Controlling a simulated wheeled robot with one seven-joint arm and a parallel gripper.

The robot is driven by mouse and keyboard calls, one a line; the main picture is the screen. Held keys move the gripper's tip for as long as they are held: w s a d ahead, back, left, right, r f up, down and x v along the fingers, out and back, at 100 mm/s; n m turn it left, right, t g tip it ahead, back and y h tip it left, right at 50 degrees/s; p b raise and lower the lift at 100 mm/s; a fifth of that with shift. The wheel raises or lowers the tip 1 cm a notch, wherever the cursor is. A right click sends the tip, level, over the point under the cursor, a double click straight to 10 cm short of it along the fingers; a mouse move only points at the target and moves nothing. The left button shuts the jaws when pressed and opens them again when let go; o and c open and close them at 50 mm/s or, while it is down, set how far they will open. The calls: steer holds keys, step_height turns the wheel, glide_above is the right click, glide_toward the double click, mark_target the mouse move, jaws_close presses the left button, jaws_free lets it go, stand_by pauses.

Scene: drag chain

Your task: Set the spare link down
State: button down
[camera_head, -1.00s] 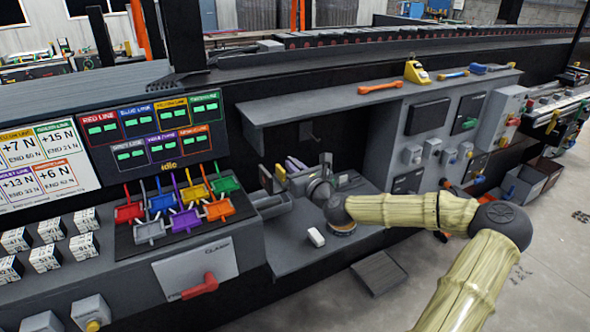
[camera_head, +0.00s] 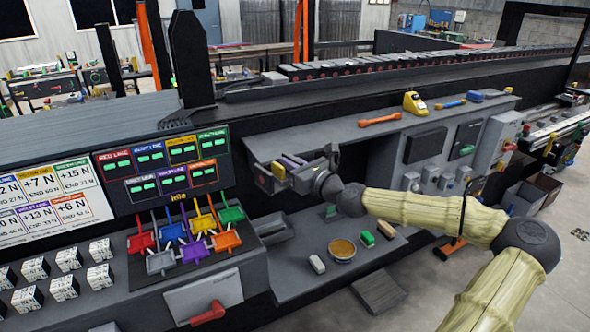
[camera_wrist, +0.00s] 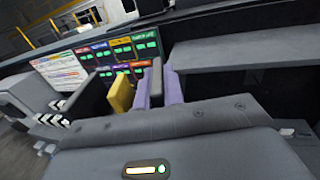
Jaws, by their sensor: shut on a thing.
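My gripper (camera_head: 290,161) is raised above the lower grey bench (camera_head: 295,290), in front of the upper shelf's left end. Its purple fingers (camera_wrist: 158,90) point away from the wrist camera. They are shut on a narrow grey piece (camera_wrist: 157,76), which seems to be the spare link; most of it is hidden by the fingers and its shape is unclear. A yellow part (camera_wrist: 121,95) shows just left of the fingers in the wrist view. The held piece appears clear of the bench.
On the lower bench are a round yellowish pad (camera_head: 342,250), a white block (camera_head: 317,264) and a green block (camera_head: 367,239). The upper shelf (camera_head: 300,140) overhangs the bench.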

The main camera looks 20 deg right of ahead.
step_height(320, 180, up, 9)
steer(key=s+a+n+y+p, duration=0.1)
steer(key=s+p, duration=0.1)
steer(key=p, duration=0.2)
steer(key=shift+a+g+y, duration=0.3)
steer(key=shift+g+y, duration=0.1)
steer(key=shift+w+a+f, duration=0.1)
steer(key=shift+f, duration=0.1)
